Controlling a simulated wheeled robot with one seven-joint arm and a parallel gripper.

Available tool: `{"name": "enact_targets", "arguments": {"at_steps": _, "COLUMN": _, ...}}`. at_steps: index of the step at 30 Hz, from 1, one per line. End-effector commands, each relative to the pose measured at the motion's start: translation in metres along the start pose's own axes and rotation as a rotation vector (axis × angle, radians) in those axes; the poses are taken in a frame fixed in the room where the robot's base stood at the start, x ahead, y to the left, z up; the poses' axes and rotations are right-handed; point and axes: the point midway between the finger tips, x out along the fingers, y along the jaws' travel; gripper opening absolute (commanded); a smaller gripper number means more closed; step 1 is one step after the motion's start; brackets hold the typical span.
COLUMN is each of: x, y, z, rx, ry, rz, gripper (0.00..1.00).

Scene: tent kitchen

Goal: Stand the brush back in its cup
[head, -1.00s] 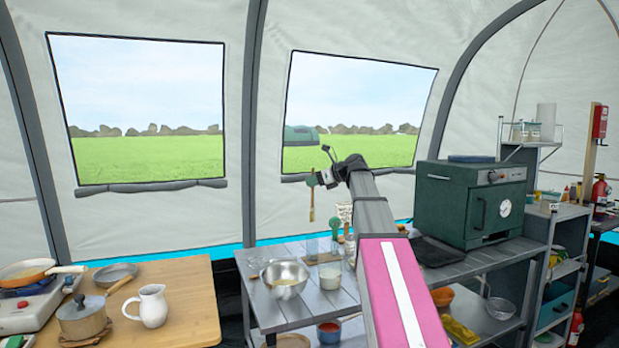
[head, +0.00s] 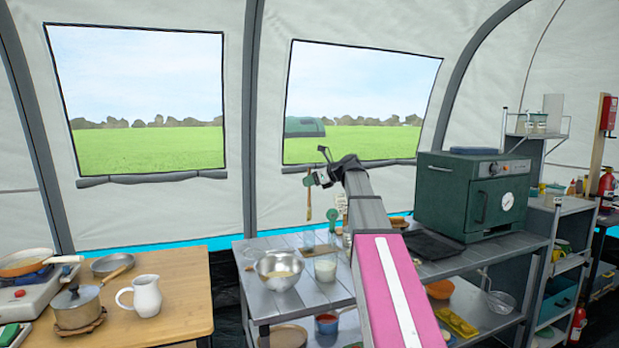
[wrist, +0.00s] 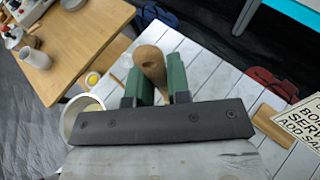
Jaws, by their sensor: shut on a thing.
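My gripper (head: 310,181) is shut on the upper end of the brush (head: 309,204), which hangs roughly upright above the grey slatted table. In the wrist view the brush's rounded wooden handle end (wrist: 150,63) sits between my green fingers (wrist: 158,82). The brush's lower end is hidden there. Below the brush in the head view stands a small clear glass (head: 308,240), apart from it. Green-headed utensils (head: 332,215) stand just to the right, partly behind my arm. I cannot tell for certain which vessel is the brush's cup.
A metal bowl (head: 279,273) and a jar of white contents (head: 325,269) stand on the slatted table (head: 300,299). A green oven (head: 471,198) is at right. A wooden table (head: 185,285) holds a white jug (head: 146,296) and pans. A sign (wrist: 301,116) shows in the wrist view.

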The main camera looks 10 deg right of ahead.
Motion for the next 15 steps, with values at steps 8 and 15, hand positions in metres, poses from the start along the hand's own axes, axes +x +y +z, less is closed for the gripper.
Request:
{"name": "enact_targets", "arguments": {"at_steps": 8, "x": 0.007, "y": 0.0, "z": -0.018, "rx": 0.0, "ry": -0.001, "rz": 0.0, "gripper": 0.0}}
{"name": "enact_targets", "arguments": {"at_steps": 15, "x": 0.013, "y": 0.001, "z": -0.033, "rx": 0.0, "ry": -0.001, "rz": 0.0, "gripper": 0.0}}
